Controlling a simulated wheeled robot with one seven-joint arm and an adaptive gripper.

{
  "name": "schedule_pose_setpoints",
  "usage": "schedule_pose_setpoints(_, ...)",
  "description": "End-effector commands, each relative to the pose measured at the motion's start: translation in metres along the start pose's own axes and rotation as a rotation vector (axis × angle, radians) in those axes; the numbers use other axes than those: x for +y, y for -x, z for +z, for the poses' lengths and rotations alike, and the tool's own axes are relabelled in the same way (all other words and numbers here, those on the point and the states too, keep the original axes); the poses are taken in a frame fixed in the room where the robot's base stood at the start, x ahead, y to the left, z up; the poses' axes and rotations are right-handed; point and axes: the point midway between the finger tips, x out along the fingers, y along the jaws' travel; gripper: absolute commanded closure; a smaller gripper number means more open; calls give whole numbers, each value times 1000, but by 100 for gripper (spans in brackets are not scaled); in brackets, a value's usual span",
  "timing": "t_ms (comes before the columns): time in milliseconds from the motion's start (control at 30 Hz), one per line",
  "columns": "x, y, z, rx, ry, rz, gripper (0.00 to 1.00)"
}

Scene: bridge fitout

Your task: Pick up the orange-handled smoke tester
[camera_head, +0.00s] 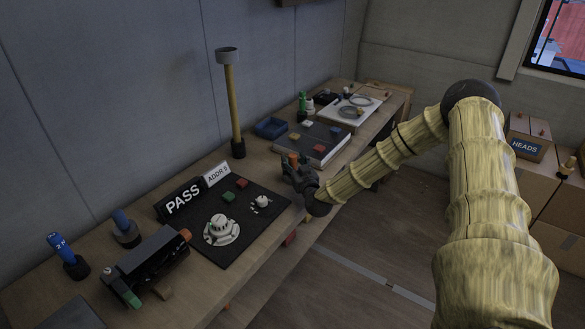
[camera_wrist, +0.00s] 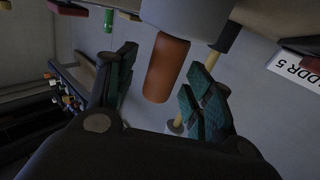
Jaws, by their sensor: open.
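The smoke tester's orange handle (camera_wrist: 166,68) shows in the wrist view, joined to a wide grey body (camera_wrist: 187,14) at the top edge. My gripper (camera_wrist: 163,88) is open, with one dark green-padded finger on each side of the handle. Gaps show between the handle and both fingers, so it appears not gripped. In the head view, my gripper (camera_head: 298,172) is low over the bench's front edge, and a bit of the orange handle (camera_head: 293,159) shows beside it. The gripper hides most of the tester there.
A black mat (camera_head: 262,222) with a white detector (camera_head: 220,230) and PASS sign (camera_head: 183,199) lies left of the gripper. A tall yellow pole (camera_head: 234,108) stands behind. A board with coloured blocks (camera_head: 310,144) and a blue tray (camera_head: 270,127) lie farther along the bench.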

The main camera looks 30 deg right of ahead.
Motion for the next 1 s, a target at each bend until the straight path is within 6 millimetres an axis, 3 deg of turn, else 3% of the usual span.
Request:
schedule_pose_setpoints(400, 0, -11, 0, 0, 0, 0, 48)
schedule_pose_setpoints(700, 0, -11, 0, -1, 0, 0, 100)
schedule_pose_setpoints(1000, 0, -11, -1, 0, -1, 0, 100)
